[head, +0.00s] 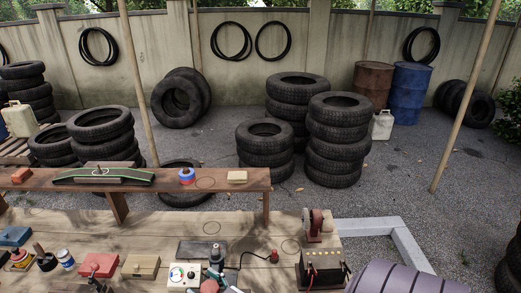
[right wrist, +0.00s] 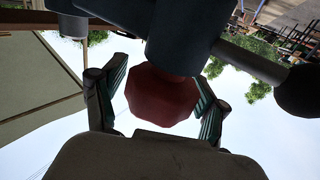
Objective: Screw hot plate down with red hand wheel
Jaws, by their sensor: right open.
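In the right wrist view, the red faceted hand wheel (right wrist: 163,98) hangs under a dark cylindrical part (right wrist: 180,38). My right gripper (right wrist: 158,82) is open, with one finger on each side of the wheel. A narrow gap shows at the left finger; whether the right finger touches cannot be told. In the head view, a grey and teal device (head: 214,256) stands at the bench's front edge beside a white control box (head: 184,276), with a red part (head: 209,286) low on it. The hot plate itself cannot be made out.
The wooden bench (head: 150,228) holds a red box (head: 98,264), a wooden box (head: 140,266), a battery (head: 322,270) and a grinder-like tool (head: 313,225). A raised shelf (head: 215,178) crosses behind. Stacked tyres (head: 335,140) stand beyond.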

